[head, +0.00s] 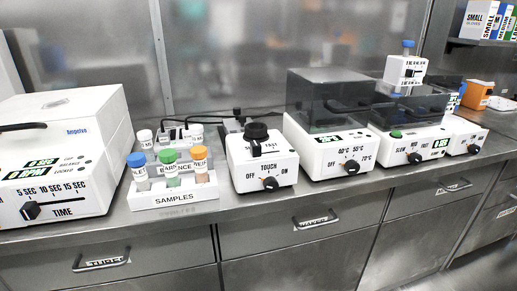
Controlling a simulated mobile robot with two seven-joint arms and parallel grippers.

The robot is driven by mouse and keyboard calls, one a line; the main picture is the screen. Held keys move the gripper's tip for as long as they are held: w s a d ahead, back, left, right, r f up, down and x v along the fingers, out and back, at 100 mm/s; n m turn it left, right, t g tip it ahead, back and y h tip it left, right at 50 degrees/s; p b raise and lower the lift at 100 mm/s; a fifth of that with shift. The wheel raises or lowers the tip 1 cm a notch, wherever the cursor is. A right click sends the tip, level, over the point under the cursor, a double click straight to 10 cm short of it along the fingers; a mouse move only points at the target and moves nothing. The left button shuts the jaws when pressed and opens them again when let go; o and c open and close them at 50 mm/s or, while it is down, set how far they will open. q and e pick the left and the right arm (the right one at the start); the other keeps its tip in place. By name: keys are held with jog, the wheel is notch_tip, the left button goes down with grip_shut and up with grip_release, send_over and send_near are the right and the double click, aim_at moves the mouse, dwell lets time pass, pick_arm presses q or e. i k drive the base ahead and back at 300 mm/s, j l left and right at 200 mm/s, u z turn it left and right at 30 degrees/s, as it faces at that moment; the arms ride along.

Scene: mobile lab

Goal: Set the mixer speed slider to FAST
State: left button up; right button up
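No label I can read says mixer. A white device (264,172) with a black round top (256,131) stands mid-bench, like a vortex mixer. A black slider-like handle (255,149) sits on its upper face, beside small lettering that seems to end in FAST; its exact setting is too small to tell. Below is a dark knob (270,184) by OFF, TOUCH and ON. Farther right, another white device (410,140) is marked SLOW, MID, FAST, with a dark knob (415,157) near the middle and a green button (396,134). Neither of my grippers is in view.
A SAMPLES rack (174,200) with capped tubes stands left of the black-topped device. A large timer device (60,150) is farther left; a dark-lidded heater (327,110) is to the right. Drawer handles (316,222) protrude below the steel bench edge. The bench front strip is narrow.

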aim_at(255, 147)
jog(key=i+l, duration=0.2)
jog(key=l, duration=0.2)
jog(key=i+l, duration=0.45)
jog(key=l, duration=0.3)
jog(key=i+l, duration=0.25)
jog(key=l+u, duration=0.05)
jog(key=l, duration=0.05)
